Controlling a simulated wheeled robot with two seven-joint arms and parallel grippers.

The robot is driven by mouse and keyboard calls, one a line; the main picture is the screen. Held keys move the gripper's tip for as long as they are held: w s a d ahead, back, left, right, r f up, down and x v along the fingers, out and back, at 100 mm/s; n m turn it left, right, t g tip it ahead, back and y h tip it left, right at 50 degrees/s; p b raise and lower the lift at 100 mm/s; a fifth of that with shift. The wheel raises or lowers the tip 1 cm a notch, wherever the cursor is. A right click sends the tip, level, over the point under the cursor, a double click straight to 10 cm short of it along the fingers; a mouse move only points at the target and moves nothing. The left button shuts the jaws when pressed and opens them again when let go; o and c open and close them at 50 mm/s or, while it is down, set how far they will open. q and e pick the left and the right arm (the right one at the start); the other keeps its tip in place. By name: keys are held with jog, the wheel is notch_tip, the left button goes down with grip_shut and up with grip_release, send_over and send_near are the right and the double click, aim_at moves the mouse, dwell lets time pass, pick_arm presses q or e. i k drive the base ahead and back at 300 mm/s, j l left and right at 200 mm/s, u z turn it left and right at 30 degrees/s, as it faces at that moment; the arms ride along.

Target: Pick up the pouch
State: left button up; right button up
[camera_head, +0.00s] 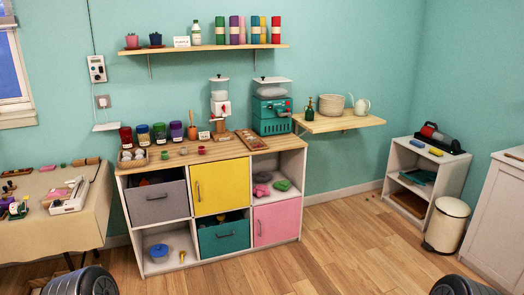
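I cannot tell for sure which thing is the pouch. A small pink soft-looking item (261,190) and a green item (283,185) lie in the open upper right compartment of the white cabinet (190,213). They are too small to identify. Dark rounded parts of my arms show at the bottom left and bottom right corners. No fingertips of either gripper are in view, and neither arm is near the cabinet.
A cloth-covered table (85,222) with tools stands at the left. A wall shelf (205,48) holds colored rolls. A small side shelf (436,166) and a cream bin (446,224) stand at the right. The wooden floor (330,250) in front is clear.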

aim_at(183, 151)
jog(key=i, duration=0.7)
jog(key=i+l+u, duration=0.15)
jog(key=i, duration=0.55)
jog(key=i+l, duration=0.1)
jog(key=i, duration=0.55)
jog(key=i+l+u, duration=0.1)
jog(key=i, duration=0.6)
jog(key=i+l+u, duration=0.15)
jog(key=i, duration=0.15)
jog(key=i+l+u, duration=0.15)
jog(key=i, duration=0.15)
